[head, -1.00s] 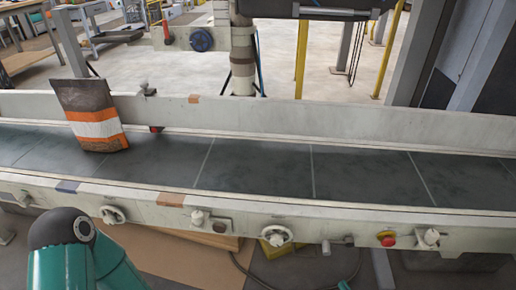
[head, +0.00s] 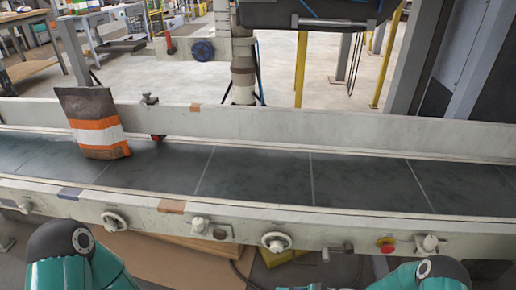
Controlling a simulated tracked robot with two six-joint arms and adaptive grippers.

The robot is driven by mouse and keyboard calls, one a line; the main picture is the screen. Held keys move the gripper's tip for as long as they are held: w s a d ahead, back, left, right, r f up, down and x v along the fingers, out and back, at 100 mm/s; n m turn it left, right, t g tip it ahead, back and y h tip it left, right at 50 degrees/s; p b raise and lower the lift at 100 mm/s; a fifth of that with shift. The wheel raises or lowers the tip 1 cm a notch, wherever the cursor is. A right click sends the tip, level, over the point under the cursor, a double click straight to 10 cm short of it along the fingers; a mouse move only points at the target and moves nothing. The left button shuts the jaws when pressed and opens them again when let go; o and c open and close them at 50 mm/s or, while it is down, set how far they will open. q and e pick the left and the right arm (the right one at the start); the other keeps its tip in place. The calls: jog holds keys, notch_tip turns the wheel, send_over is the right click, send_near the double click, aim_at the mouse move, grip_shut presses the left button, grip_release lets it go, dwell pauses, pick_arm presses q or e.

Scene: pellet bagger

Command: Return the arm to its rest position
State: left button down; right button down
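Two teal arm parts of mine with dark joints show at the bottom edge of the head view, one at the lower left and one at the lower right. Neither gripper is in view, so their fingers cannot be seen. A brown bag (head: 92,122) with orange and white bands stands on the dark conveyor belt (head: 255,178) at the left, leaning back toward the far rail. No part of my arms touches the bag or the belt in this view.
The conveyor's near rail (head: 330,228) carries knobs and a red button (head: 385,245) in front of me. A grey far rail (head: 330,128) runs behind the belt. A bagger column (head: 243,60) stands beyond it. The belt right of the bag is clear.

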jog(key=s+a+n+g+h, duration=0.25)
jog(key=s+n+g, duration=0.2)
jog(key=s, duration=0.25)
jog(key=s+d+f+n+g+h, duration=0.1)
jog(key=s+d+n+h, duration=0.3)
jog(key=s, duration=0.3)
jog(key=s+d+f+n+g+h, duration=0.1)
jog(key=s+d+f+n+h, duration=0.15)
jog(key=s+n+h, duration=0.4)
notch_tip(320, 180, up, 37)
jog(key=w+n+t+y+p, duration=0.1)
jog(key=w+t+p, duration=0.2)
jog(key=p, duration=3.4)
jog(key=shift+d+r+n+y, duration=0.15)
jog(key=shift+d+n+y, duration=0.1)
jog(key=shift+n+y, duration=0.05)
